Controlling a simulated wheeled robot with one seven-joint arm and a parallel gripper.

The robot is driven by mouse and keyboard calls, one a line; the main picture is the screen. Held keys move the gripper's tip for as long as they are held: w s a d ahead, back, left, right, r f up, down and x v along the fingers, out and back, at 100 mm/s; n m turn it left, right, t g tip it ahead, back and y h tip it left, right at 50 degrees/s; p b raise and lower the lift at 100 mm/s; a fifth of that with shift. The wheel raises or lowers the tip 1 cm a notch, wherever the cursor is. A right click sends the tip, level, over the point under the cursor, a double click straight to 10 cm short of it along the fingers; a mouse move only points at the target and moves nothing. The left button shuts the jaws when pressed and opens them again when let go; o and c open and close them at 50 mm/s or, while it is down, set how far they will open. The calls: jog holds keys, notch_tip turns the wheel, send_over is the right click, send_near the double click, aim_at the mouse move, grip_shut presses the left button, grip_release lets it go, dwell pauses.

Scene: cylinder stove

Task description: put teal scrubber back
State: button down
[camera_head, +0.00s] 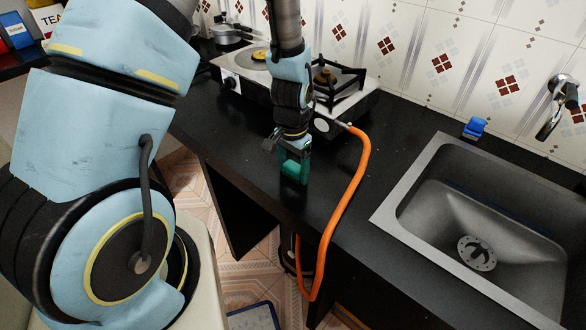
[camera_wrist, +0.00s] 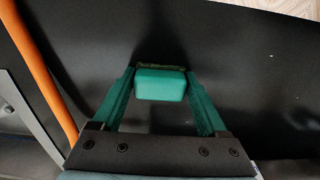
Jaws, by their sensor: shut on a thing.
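The teal scrubber (camera_wrist: 161,84) is a small rounded block with a darker strip along one long edge. It sits between the fingertips of my gripper (camera_wrist: 160,92) in the wrist view. In the head view my gripper (camera_head: 293,165) points down over the black counter (camera_head: 400,143), near its front edge, with the teal scrubber (camera_head: 295,172) at its tips. The gripper is shut on the scrubber. I cannot tell whether the scrubber touches the counter.
An orange hose (camera_head: 345,190) runs from the stove (camera_head: 245,82) over the counter edge, just right of my gripper. A sink (camera_head: 440,205) lies to the right, with a blue object (camera_head: 474,128) behind it. A pot (camera_head: 231,34) stands at the back left.

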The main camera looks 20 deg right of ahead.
aim_at(293, 166)
jog(key=shift+s+a+f, duration=0.15)
jog(key=shift+f, duration=0.4)
grip_release()
jog(key=shift+r+p, duration=0.45)
jog(key=shift+r, duration=0.25)
jog(key=shift+w+d+r+b, duration=0.25)
jog(key=shift+r+b, duration=0.05)
jog(key=shift+b, duration=0.15)
notch_tip(293, 166, up, 11)
jog(key=b, duration=0.2)
jog(key=a+r+n, duration=0.2)
jog(key=a+n, duration=0.1)
jog(key=a, duration=0.5)
jog(key=a+r+n+t, duration=0.1)
jog(key=a+n, duration=0.3)
jog(key=a, duration=0.5)
jog(key=w+a+r+n, duration=0.1)
jog(key=a+n, duration=0.3)
jog(key=a, duration=0.4)
jog(key=shift+a+r, duration=0.2)
jog(key=shift+r, duration=0.65)
jog(key=shift+w, duration=0.1)
